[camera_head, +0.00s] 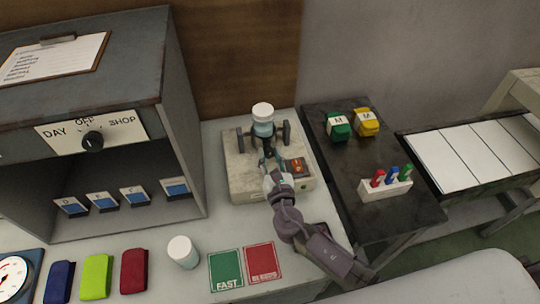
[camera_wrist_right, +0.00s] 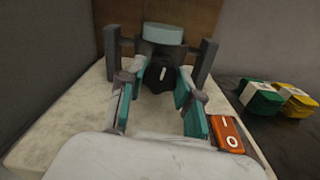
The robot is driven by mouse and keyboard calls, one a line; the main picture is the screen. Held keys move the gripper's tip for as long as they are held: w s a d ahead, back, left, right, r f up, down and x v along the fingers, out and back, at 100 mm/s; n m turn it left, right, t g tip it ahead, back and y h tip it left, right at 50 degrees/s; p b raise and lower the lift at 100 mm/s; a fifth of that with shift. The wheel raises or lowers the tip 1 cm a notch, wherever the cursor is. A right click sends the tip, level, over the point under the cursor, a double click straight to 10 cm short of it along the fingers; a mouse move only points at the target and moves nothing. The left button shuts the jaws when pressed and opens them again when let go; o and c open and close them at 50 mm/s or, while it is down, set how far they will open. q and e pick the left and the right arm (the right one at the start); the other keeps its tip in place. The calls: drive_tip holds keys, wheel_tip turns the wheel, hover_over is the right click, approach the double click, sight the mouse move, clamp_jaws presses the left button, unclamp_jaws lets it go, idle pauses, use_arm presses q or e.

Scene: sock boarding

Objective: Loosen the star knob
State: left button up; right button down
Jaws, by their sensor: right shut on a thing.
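The star knob (camera_wrist_right: 161,74) is dark with a white mark and sits on the front of the machine's central column, below a pale round cap (camera_wrist_right: 163,35). My right gripper (camera_wrist_right: 156,84) has its teal-padded fingers on either side of the knob and is shut on it. In the head view my right gripper (camera_head: 268,160) reaches the column from the front and hides most of the knob. The machine's pale base (camera_head: 240,180) stands on the bench, with the cap (camera_head: 263,110) between two dark posts. My left gripper is not in view.
An orange rocker switch (camera_head: 296,167) is right beside my right gripper. A grey cabinet (camera_head: 185,120) stands left. A dark side table (camera_head: 350,165) at right holds green and yellow bundles.

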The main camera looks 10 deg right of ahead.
drive_tip(key=c, duration=0.8)
unclamp_jaws()
drive_tip(key=s, duration=1.2)
drive_tip(key=shift+s+f, duration=0.1)
